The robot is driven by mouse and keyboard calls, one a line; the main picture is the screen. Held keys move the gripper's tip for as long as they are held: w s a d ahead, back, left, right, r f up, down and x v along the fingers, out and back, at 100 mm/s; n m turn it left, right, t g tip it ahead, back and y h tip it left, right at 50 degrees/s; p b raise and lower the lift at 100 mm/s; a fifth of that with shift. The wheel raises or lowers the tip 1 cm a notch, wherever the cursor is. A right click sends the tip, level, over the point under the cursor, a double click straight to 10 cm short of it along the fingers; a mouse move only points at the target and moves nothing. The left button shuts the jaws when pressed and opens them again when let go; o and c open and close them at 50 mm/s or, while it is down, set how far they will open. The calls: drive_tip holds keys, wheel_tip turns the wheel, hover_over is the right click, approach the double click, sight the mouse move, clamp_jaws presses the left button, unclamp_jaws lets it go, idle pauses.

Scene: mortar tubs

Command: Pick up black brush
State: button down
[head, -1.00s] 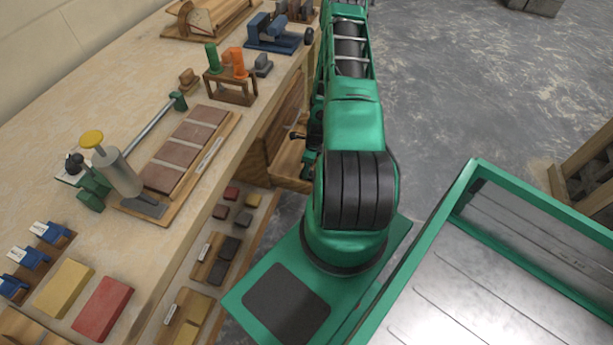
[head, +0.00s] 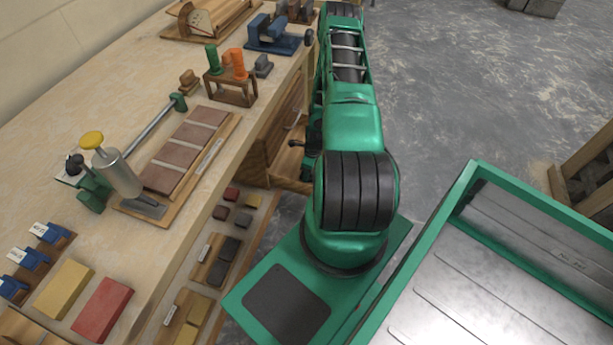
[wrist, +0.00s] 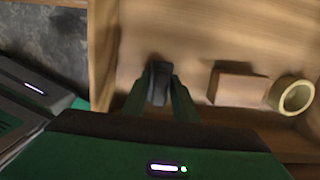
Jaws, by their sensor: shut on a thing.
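In the wrist view, my gripper (wrist: 158,98) is shut on a dark, blocky thing, the black brush (wrist: 159,80). The brush stands up between the two green fingers. Its lower part is hidden behind the fingers and wrist, and the picture is blurred. A pale wooden surface lies behind it; I cannot tell whether the brush touches it. In the head view my arm runs along the front of the workbench, and I cannot clearly make out the brush there.
Beside the brush are a reddish-brown block (wrist: 238,90) and a cream ring (wrist: 293,94). A wooden upright (wrist: 101,45) stands close on the left. The workbench (head: 130,60) holds tools and bricks. Open floor (head: 450,80) lies right of my arm.

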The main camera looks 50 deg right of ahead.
drive_tip(key=shift+r, duration=0.1)
wheel_tip(320, 180, up, 10)
drive_tip(key=shift+f, duration=0.1)
idle(0.4)
